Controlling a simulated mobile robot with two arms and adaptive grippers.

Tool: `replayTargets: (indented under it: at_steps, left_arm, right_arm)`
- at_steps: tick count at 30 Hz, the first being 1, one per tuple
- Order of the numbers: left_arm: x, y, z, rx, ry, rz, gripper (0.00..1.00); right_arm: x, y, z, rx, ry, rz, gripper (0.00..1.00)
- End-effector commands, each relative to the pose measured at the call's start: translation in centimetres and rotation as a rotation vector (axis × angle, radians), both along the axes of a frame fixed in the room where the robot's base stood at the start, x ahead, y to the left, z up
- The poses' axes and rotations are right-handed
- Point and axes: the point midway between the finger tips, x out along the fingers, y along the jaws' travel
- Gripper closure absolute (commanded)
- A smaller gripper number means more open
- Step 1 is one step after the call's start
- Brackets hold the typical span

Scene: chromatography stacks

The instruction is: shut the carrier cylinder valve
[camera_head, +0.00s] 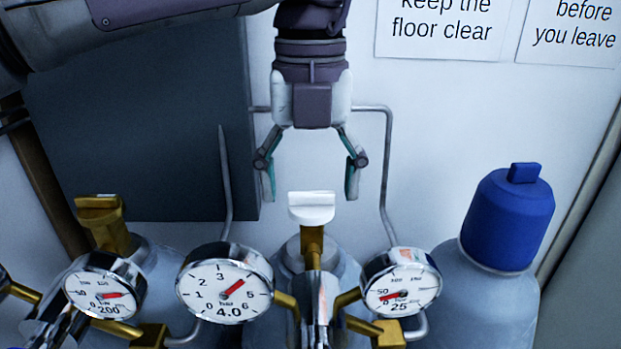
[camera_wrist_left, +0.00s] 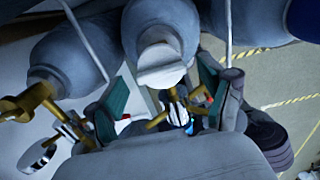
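A white valve handle (camera_head: 312,206) tops the brass valve of the middle cylinder (camera_head: 352,268); it also shows in the wrist view (camera_wrist_left: 162,72). No label shows which cylinder is the carrier. My left gripper (camera_head: 310,188) points down, open and empty. Its fingers are spread on either side above the white handle, and I see no contact. In the wrist view the two teal-padded fingers (camera_wrist_left: 160,100) flank the handle. The left cylinder has a brass valve handle (camera_head: 100,207). My right gripper is not in view.
Round gauges (camera_head: 224,283) (camera_head: 401,280) flank the middle valve, reading about 4.0 and 25 on their displays. Another gauge (camera_head: 104,287) is at left. A blue-capped cylinder (camera_head: 508,220) stands at right. Thin grey pipes (camera_head: 387,160) run up the wall beside my gripper.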

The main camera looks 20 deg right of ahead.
Motion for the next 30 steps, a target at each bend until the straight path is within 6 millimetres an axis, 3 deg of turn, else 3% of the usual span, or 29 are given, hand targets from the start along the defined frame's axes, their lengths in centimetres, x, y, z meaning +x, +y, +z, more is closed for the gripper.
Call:
replayTargets:
  at_steps: [1, 10, 20, 30]
  left_arm:
    - [0.0, 0.0, 0.0, 0.0, 0.0, 0.0, 0.3]
    - [0.0, 0.0, 0.0, 0.0, 0.0, -0.001, 0.79]
    - [0.0, 0.0, 0.1, -0.001, 0.002, -0.055, 0.79]
    - [0.0, 0.0, 0.1, -0.001, 0.003, -0.3, 0.79]
  right_arm:
    - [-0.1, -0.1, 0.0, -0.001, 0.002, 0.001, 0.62]
    - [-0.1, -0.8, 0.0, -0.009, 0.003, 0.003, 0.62]
    - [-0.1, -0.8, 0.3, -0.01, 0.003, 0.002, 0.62]
    - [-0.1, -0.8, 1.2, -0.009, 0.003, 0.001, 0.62]
